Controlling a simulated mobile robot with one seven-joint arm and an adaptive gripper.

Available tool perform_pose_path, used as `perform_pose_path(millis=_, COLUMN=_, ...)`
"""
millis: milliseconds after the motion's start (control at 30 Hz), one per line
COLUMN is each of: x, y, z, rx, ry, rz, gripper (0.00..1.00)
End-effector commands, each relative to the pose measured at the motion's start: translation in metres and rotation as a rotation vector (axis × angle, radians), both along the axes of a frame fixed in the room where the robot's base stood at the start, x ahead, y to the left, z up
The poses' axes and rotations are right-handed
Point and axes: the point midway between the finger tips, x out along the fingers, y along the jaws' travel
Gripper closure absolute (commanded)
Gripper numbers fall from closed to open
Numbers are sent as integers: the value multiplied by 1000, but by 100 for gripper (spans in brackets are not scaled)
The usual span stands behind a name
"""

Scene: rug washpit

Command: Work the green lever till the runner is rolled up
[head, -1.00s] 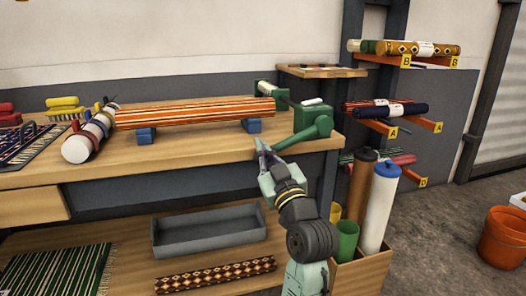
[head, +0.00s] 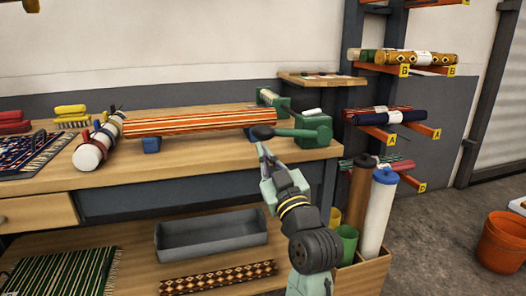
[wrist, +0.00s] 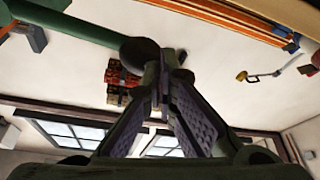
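The green lever (head: 295,132) sticks out to the left, almost level, from a green gear housing (head: 314,133) at the table's right end. Its dark knob (head: 262,132) also shows in the wrist view (wrist: 139,51). My gripper (head: 261,148) is just below the knob, its fingertips drawn together. In the wrist view the fingertips (wrist: 165,68) overlap the knob's right edge; I cannot tell whether they touch it. The runner (head: 200,122), striped orange and cream, lies as a long roll across blue supports (head: 151,145).
A bin of upright tubes (head: 376,215) stands right of my arm. A grey tray (head: 210,234) sits on the lower shelf.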

Motion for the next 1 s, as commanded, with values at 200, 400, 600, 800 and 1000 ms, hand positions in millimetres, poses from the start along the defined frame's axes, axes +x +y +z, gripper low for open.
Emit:
perform_pose_path(millis=200, x=-39, y=-17, z=-16, rx=0, ry=-3, rz=0, gripper=100)
perform_pose_path(millis=400, x=-55, y=-25, z=-20, rx=0, ry=-4, rz=1, gripper=100)
perform_pose_path(millis=600, x=-58, y=-25, z=-20, rx=0, ry=-5, rz=3, gripper=100)
perform_pose_path(millis=800, x=-58, y=-25, z=-20, rx=0, ry=-6, rz=3, gripper=100)
perform_pose_path(millis=1000, x=-58, y=-25, z=-20, rx=0, ry=-6, rz=3, gripper=100)
